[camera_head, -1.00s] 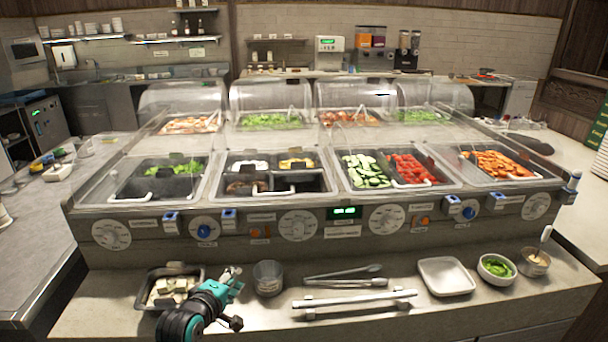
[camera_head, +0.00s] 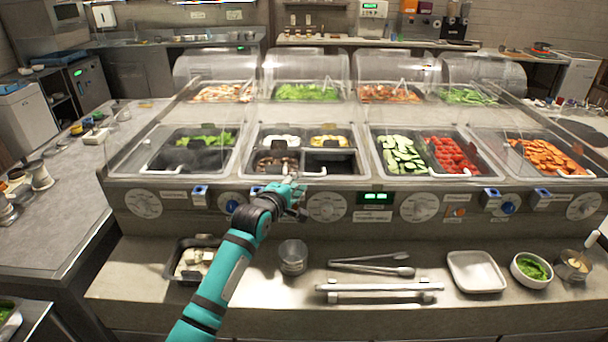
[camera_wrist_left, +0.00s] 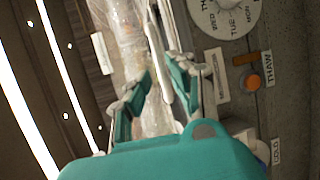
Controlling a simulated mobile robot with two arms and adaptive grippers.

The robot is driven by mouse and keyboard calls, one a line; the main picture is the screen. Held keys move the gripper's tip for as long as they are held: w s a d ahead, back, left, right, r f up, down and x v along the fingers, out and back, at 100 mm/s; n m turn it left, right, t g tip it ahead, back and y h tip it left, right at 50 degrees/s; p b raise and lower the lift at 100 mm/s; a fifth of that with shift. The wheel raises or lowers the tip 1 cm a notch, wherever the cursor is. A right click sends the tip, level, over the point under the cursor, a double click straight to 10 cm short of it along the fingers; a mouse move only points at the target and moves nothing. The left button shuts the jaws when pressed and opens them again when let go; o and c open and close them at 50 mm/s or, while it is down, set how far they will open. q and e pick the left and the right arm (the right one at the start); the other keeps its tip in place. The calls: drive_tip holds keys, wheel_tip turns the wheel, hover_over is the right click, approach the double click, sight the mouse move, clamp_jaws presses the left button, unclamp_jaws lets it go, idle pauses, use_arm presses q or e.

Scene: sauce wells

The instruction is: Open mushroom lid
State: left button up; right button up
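The mushroom bin (camera_head: 277,163) sits in the second front well, with brown pieces in it, beside an empty dark compartment (camera_head: 330,162). A clear lid covers this well and looks closed. A pale handle (camera_head: 316,173) shows at the well's front edge. My left gripper (camera_head: 297,190) is at the front edge of this well, just below the handle. In the left wrist view my left gripper (camera_wrist_left: 160,72) has its teal fingers apart, with a pale bar and clear material between them. I cannot tell whether they touch it. My right gripper is not in view.
The control panel with dials (camera_head: 326,207) lies below the wells. On the front ledge are a tub of white pieces (camera_head: 193,262), a metal cup (camera_head: 293,258), tongs (camera_head: 370,266), a white tray (camera_head: 476,272) and a bowl of greens (camera_head: 531,269).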

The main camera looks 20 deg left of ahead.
sight(305, 176)
use_arm(q)
drive_tip(key=x, duration=0.5)
clamp_jaws()
idle(0.4)
